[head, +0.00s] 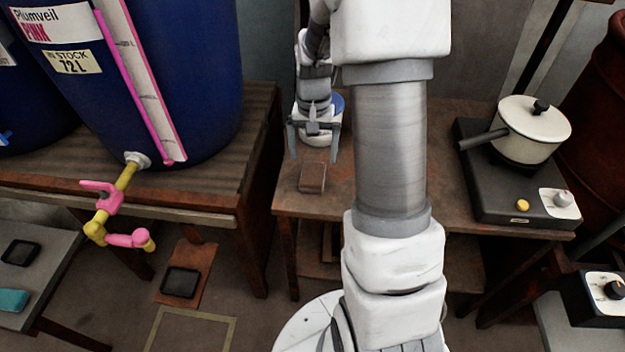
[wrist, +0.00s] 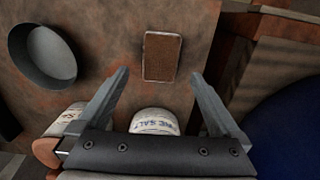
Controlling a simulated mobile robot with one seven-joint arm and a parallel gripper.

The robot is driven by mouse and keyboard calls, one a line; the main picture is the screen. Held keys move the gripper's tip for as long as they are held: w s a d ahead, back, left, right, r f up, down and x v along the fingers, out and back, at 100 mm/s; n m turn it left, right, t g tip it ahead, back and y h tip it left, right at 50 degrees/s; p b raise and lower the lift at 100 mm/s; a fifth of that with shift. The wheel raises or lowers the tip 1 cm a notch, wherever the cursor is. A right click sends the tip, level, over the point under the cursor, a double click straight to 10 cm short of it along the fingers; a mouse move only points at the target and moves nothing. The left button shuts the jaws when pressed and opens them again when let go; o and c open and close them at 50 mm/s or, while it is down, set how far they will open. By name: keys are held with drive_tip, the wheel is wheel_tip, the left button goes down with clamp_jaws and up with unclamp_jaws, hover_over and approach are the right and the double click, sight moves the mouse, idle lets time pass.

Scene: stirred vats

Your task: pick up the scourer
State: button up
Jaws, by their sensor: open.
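The scourer looks to be a small brown rectangular pad with a pale edge (head: 312,177), lying flat near the left front of the wooden table in the head view. In the wrist view the pad (wrist: 162,57) lies just past my fingertips, roughly centred between them. My gripper (head: 313,152) is open and empty, fingers spread wider than the pad. It appears above and behind the pad, apart from it. The exact height over the table is hard to tell.
A white tub lettered SALT (wrist: 155,122) stands by my gripper's palm. A grey round dish (wrist: 42,55) sits left of the pad in the wrist view. A hotplate (head: 490,190) with a white pot (head: 533,130) is at right; a blue vat (head: 200,90) stands left.

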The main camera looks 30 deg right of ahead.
sight(313, 174)
wheel_tip(313, 174, down, 6)
drive_tip(key=shift+s+a+f+b, duration=0.15)
drive_tip(key=shift+f+b, duration=0.1)
drive_tip(key=shift+b, duration=0.9)
drive_tip(key=shift+r, duration=0.1)
drive_tip(key=c, duration=1.3)
wheel_tip(313, 174, up, 10)
drive_tip(key=p, duration=0.3)
